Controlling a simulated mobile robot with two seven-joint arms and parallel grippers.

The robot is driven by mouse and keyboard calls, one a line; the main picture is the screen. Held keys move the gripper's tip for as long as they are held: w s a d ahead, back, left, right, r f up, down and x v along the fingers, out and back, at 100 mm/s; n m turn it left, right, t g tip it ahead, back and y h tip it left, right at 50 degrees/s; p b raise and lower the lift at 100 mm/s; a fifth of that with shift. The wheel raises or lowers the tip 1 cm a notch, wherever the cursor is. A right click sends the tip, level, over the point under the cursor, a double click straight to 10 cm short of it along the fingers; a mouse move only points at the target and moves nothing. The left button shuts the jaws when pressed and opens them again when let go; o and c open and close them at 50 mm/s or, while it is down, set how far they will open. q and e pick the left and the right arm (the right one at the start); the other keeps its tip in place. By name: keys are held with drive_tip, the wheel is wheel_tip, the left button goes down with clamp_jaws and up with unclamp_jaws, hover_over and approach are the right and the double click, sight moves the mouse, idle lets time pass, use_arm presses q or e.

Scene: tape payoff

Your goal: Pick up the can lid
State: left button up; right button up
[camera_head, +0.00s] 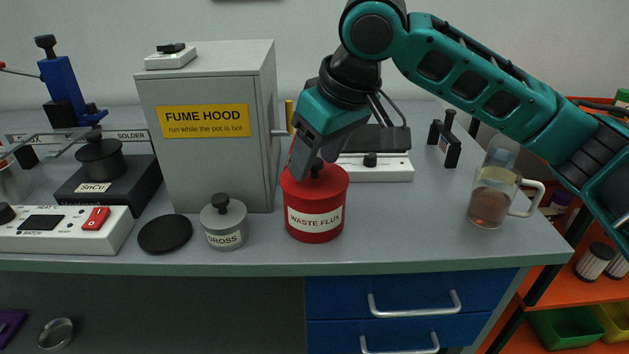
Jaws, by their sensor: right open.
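The red can (315,222) labelled WASTE FLUX stands upright near the front edge of the bench. Its red lid (335,177) sits on top, with a dark knob (316,167) at its middle. My right gripper (308,163) comes down from above at the knob, tilted. Its jaws are open, and a finger hides part of the knob. I cannot tell whether the fingers touch the knob or lid. A smaller grey can (223,232) labelled DROSS stands to the left with a knobbed lid on it. My left gripper is out of view.
The grey fume hood (205,165) stands behind and left of the cans. A black disc (165,234) lies left of the grey can. A glass mug (492,195) with brownish liquid stands at the right. The bench between red can and mug is clear.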

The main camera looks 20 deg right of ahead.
drive_tip(key=shift+r, duration=0.1)
clamp_jaws()
idle(0.3)
